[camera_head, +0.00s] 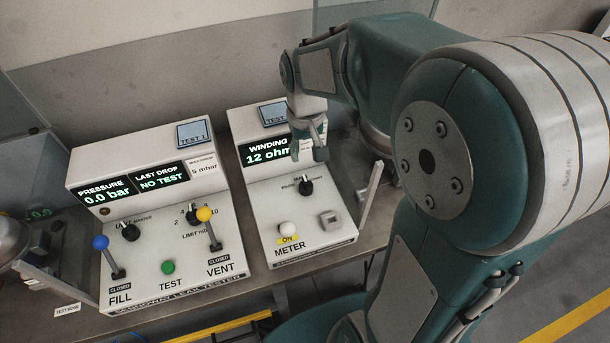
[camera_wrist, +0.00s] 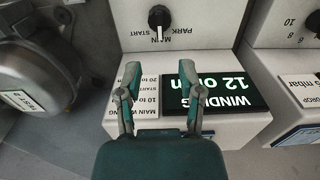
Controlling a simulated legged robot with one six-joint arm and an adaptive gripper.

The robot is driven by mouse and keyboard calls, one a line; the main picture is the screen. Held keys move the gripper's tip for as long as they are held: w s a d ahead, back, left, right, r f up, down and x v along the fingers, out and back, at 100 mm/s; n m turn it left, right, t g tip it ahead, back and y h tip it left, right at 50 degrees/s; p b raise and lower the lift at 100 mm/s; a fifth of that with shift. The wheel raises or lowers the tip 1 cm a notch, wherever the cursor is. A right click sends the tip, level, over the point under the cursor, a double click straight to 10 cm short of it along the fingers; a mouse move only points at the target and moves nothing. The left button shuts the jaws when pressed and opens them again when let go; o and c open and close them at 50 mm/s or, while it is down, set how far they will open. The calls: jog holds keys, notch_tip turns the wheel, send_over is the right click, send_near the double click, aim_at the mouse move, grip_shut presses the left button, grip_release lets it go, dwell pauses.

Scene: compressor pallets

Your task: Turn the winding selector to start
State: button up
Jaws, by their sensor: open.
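The winding selector (camera_head: 306,187) is a small black knob on the sloped face of the white winding meter box (camera_head: 262,205). In the wrist view the selector (camera_wrist: 158,19) shows at the top, with a white pointer line toward the display side, by the MAIN lettering.
The winding display (camera_head: 268,151) reads 12 ohm. A white METER button (camera_head: 288,229) and a grey socket (camera_head: 330,219) sit below the selector. The leak tester (camera_head: 155,215) with blue and yellow levers stands at left. A metal motor casing (camera_wrist: 40,70) is close beside the box.

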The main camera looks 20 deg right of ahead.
aim_at(306, 181)
notch_tip(306, 181, down, 10)
jog(key=shift+r, duration=0.15)
dwell(0.3)
grip_shut()
